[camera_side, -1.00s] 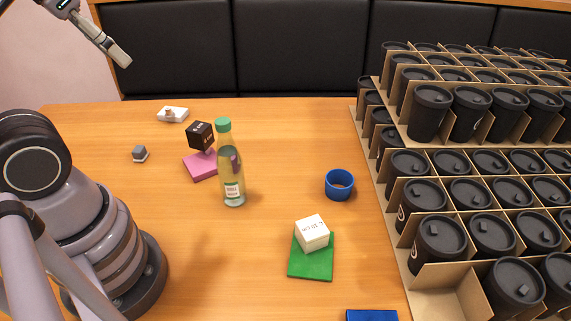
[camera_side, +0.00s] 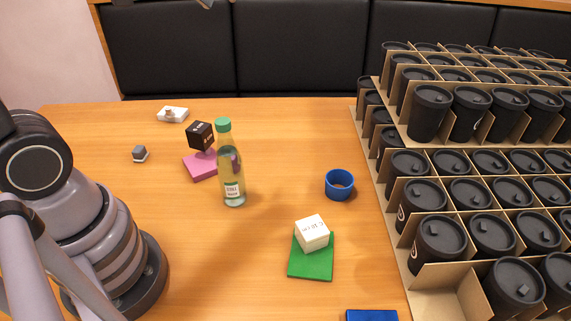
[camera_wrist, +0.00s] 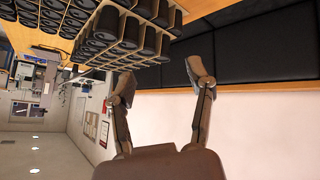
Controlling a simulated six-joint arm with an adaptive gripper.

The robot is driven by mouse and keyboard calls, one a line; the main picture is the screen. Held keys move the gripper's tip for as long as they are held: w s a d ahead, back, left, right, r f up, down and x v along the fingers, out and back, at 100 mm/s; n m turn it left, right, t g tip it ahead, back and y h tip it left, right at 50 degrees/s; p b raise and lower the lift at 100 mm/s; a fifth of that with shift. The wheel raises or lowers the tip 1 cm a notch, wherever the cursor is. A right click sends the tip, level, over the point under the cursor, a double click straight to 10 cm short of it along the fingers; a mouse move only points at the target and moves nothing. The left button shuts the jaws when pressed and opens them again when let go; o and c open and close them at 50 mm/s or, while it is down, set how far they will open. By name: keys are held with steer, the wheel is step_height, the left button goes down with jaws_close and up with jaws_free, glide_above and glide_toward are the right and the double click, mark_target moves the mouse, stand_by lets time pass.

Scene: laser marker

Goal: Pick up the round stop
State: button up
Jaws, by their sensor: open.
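A short blue ring (camera_side: 339,185), open at the top, stands upright on the wooden table right of centre in the side view. It is the one plainly round, low piece there, though no label shows that it is the round stop. My gripper (camera_wrist: 163,82) is open and empty in the wrist view, its two fingers spread wide. The wrist view looks across the room and does not show the ring.
A green-capped bottle (camera_side: 231,176) stands left of the ring. A white cube (camera_side: 312,233) rests on a green pad (camera_side: 311,265) in front. A black cube (camera_side: 200,134) is at a pink pad (camera_side: 199,167). A cardboard rack (camera_side: 444,290) of black cups fills the right.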

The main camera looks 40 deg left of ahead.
steer(key=w+a+f+n+t+y, duration=0.2)
steer(key=w+a+n, duration=0.25)
steer(key=w, duration=0.75)
steer(key=w+a+f+n+y, duration=0.5)
steer(key=w+a+f, duration=0.45)
steer(key=a, duration=0.25)
steer(key=n+g+y, duration=0.7)
steer(key=n+g, duration=0.2)
steer(key=g, duration=0.5)
glide_toward(170, 109)
steer(key=shift+y, duration=0.3)
steer(key=x, duration=0.4)
steer(key=shift+w+a+f, duration=0.1)
steer(key=shift+w+f, duration=0.15)
steer(key=shift+f, duration=0.25)
steer(key=shift+s+x, duration=0.15)
steer(key=shift+x, duration=1.35)
steer(key=shift+s+x, duration=0.15)
steer(key=shift+x, duration=1.35)
steer(key=shift+r, duration=0.15)
jaws_close()
